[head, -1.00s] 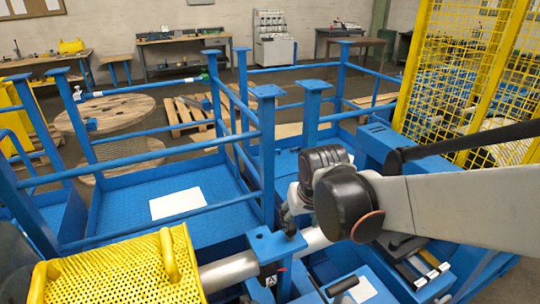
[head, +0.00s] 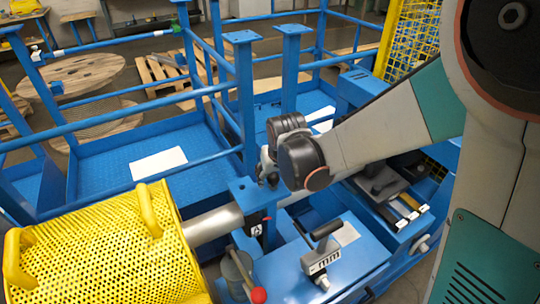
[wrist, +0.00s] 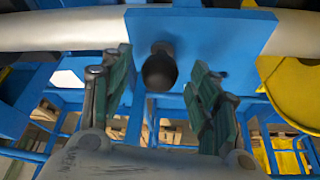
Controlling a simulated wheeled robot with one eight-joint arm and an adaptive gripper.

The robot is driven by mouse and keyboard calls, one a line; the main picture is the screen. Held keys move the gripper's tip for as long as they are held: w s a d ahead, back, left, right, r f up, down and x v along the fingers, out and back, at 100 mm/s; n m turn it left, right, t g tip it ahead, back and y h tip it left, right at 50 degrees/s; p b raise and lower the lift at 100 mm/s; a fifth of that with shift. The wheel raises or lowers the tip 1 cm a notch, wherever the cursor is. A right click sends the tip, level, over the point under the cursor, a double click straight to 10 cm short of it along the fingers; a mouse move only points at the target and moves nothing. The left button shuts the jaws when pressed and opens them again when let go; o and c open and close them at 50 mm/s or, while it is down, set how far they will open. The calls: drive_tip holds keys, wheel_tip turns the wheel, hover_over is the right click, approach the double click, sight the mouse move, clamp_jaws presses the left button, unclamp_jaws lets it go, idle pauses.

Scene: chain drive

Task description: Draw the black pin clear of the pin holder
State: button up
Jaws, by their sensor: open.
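In the wrist view the black pin (wrist: 159,70) shows its round dark end, sticking out of a blue plate that I take as the pin holder (wrist: 225,32). My gripper (wrist: 160,77) is open, with one green-padded finger to the left of the pin and one to the right. Gaps show between the pin and both fingers. In the head view my gripper (head: 268,172) is beside a blue upright bracket (head: 244,188) on the shaft. The pin cannot be made out there, and my wrist hides part of that area.
A yellow perforated guard (head: 95,245) covers the left end of the grey shaft (head: 212,225). Blue railings (head: 120,122) stand behind. A blue box with a black-handled device (head: 322,258) is in front, near a red knob (head: 258,295).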

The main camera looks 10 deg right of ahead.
drive_tip(key=shift+x, duration=1.05)
drive_tip(key=c, duration=1.3)
drive_tip(key=shift+o, duration=0.2)
wheel_tip(320, 180, up, 13)
drive_tip(key=p, duration=0.9)
drive_tip(key=shift+r, duration=0.1)
